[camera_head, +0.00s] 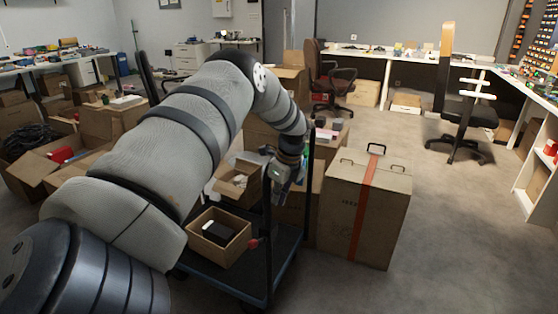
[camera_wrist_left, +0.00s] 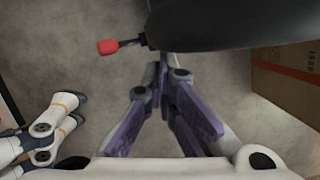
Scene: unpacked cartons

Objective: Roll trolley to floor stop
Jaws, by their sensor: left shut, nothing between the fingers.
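The trolley has a dark, low deck (camera_head: 232,281) with upright dark posts, and a red knob (camera_head: 255,243) on one side. My left gripper (camera_head: 279,180) is beside the upper part of the trolley's frame in the head view, partly hidden by my own wrist. In the left wrist view its fingers (camera_wrist_left: 162,78) are shut and empty. Their tips are close to a dark rounded part (camera_wrist_left: 230,24); I cannot tell if they touch. The red knob also shows there (camera_wrist_left: 108,46). I cannot make out the floor stop.
An open carton (camera_head: 219,240) with a dark item stands on the deck. A tall carton (camera_head: 365,210) with a red-orange strap stands right of the trolley. More open cartons (camera_head: 70,165) lie at the left. Grey floor is clear at the right, before an office chair (camera_head: 466,115).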

